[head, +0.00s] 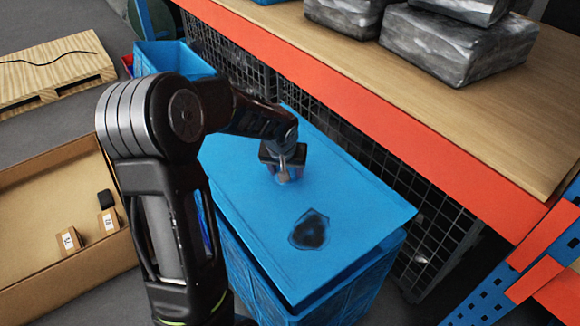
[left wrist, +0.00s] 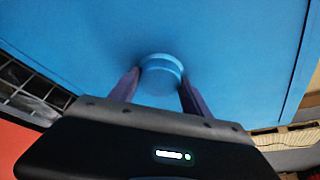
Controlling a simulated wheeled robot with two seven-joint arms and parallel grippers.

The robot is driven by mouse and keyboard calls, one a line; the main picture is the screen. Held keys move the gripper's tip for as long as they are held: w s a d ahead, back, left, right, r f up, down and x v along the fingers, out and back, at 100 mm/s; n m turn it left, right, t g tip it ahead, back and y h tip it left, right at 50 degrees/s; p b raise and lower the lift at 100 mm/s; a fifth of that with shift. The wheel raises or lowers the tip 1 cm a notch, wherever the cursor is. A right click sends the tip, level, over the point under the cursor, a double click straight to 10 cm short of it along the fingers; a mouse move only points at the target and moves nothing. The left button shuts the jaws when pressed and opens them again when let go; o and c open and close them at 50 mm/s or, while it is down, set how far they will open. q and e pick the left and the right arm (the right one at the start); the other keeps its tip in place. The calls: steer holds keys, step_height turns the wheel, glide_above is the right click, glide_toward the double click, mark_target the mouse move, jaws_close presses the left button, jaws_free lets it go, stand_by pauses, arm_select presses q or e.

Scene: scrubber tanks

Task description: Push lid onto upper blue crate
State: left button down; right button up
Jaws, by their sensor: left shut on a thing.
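The blue lid (head: 345,201) lies over the top of the upper blue crate (head: 258,278). Its near right corner reaches past the crate wall, and it looks slightly skewed to the crate. A dark patch (head: 310,232) marks its near part. My left gripper (head: 284,178) is over the lid's middle. In the left wrist view the lid (left wrist: 230,50) fills most of the picture, and my left gripper (left wrist: 160,92) is shut on a round blue knob (left wrist: 161,72) on the lid. My arm hides the lid's left part. My right gripper is not in view.
An orange-edged shelf (head: 420,123) with grey wrapped packages (head: 455,45) runs along the right, close to the lid. A cardboard box (head: 60,215) is at the left. Another blue crate (head: 172,60) stands behind my arm.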

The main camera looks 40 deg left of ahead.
mark_target(287, 185)
arm_select(q)
steer(key=shift+f, duration=0.15)
steer(key=shift+f+b, duration=1.6)
steer(key=shift+f, duration=0.7)
steer(key=shift+w+f+b, duration=0.1)
steer(key=shift+f+b, duration=0.4)
steer(key=shift+b, duration=0.2)
steer(key=shift+f+b, duration=0.15)
steer(key=shift+b, duration=0.2)
steer(key=shift+f, duration=0.1)
steer(key=shift+f+b, duration=0.4)
steer(key=shift+b, duration=0.2)
steer(key=shift+f, duration=0.1)
steer(key=shift+f+b, duration=0.3)
steer(key=shift+b, duration=0.2)
steer(key=shift+f+b, duration=0.6)
steer(key=shift+b, duration=0.15)
stand_by(0.4)
